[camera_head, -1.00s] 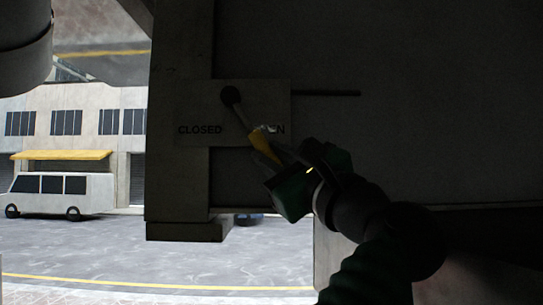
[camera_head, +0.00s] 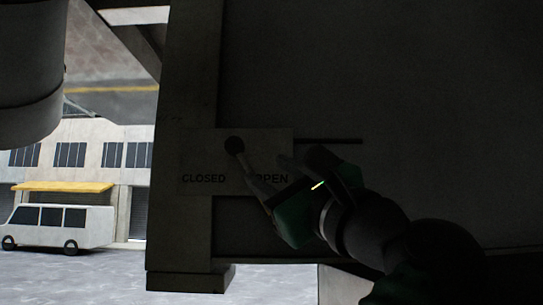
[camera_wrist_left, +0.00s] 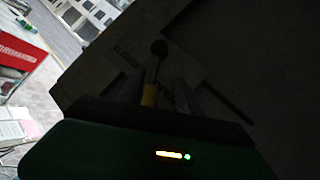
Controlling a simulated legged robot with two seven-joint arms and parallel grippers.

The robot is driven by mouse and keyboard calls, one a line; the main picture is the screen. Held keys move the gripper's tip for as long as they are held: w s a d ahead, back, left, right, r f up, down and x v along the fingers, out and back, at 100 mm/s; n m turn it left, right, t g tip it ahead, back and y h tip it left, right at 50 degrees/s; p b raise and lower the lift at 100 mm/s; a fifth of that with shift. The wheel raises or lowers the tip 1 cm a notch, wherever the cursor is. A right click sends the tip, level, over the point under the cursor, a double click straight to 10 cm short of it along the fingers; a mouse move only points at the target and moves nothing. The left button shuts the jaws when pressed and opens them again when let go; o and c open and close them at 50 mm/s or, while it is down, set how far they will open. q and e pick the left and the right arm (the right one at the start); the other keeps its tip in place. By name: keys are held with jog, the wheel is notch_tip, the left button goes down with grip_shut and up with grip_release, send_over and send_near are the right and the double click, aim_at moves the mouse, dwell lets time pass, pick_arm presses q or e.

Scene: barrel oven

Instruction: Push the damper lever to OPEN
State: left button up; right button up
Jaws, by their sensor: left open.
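The damper lever hangs from a dark round pivot (camera_head: 234,145) on a plate (camera_head: 205,160) marked CLOSED at left and OPEN at right. It slants down and right. In the left wrist view the lever's dark rod (camera_wrist_left: 154,70) leads to a yellow handle (camera_wrist_left: 149,95). My left gripper (camera_head: 266,178) is open at the plate, over part of the OPEN side. In the left wrist view the handle lies between its two fingers; contact cannot be told. In the head view the gripper hides the handle. My right gripper is not in view.
The plate is on a dark oven wall (camera_head: 420,90) with a pale post (camera_head: 185,230) behind the plate's left part. A thin dark rod (camera_head: 330,141) sticks out to the right of the plate. A street with a white van (camera_head: 60,225) lies beyond at left.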

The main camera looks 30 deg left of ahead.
pick_arm(q)
jog(key=s+d, duration=0.5)
jog(key=s, duration=0.4)
jog(key=shift+s+d+r+b, duration=0.15)
jog(key=shift+d+r+b, duration=0.1)
jog(key=shift+d+b, duration=0.15)
